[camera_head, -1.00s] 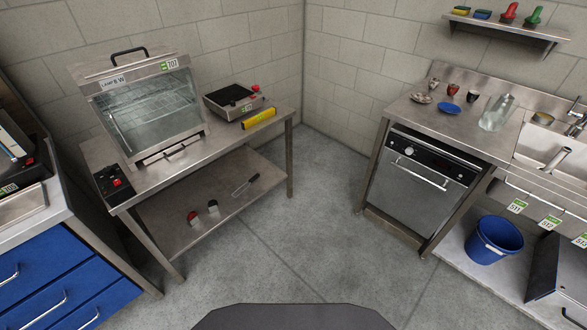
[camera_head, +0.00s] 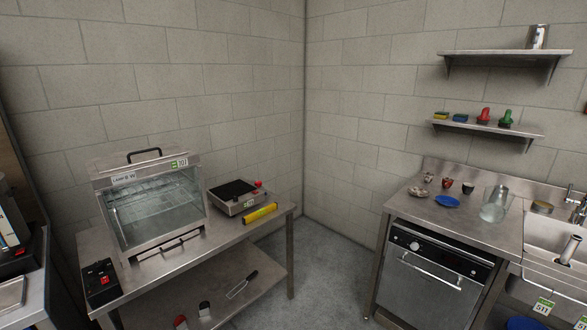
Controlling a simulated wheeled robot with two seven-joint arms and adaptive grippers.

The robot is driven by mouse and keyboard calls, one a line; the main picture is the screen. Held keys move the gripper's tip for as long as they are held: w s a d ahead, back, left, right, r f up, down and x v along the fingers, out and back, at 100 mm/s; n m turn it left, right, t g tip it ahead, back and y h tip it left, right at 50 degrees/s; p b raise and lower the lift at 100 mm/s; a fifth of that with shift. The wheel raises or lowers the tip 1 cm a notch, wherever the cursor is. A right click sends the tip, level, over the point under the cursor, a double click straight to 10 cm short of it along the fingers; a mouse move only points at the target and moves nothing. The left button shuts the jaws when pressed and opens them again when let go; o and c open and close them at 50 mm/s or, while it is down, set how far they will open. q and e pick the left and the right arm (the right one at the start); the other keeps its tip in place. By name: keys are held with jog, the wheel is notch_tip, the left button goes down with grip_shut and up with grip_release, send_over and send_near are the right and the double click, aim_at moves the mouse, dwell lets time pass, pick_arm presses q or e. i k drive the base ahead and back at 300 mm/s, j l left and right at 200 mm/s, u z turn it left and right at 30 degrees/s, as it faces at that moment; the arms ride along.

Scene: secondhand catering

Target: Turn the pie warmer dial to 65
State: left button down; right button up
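The pie warmer (camera_head: 150,205) is a glass-fronted steel cabinet with a black top handle, standing on the steel table at the left. Neither of my grippers is in view.
A steel table (camera_head: 225,243) holds a flat scale-like appliance (camera_head: 237,197) and a yellow level-like bar (camera_head: 260,213). At the right, a counter (camera_head: 465,215) with an undercounter machine (camera_head: 432,280) adjoins a sink (camera_head: 550,240). Grey floor (camera_head: 335,285) is clear between them.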

aim_at(98, 266)
jog(key=u, duration=1.5)
jog(key=k, duration=0.05)
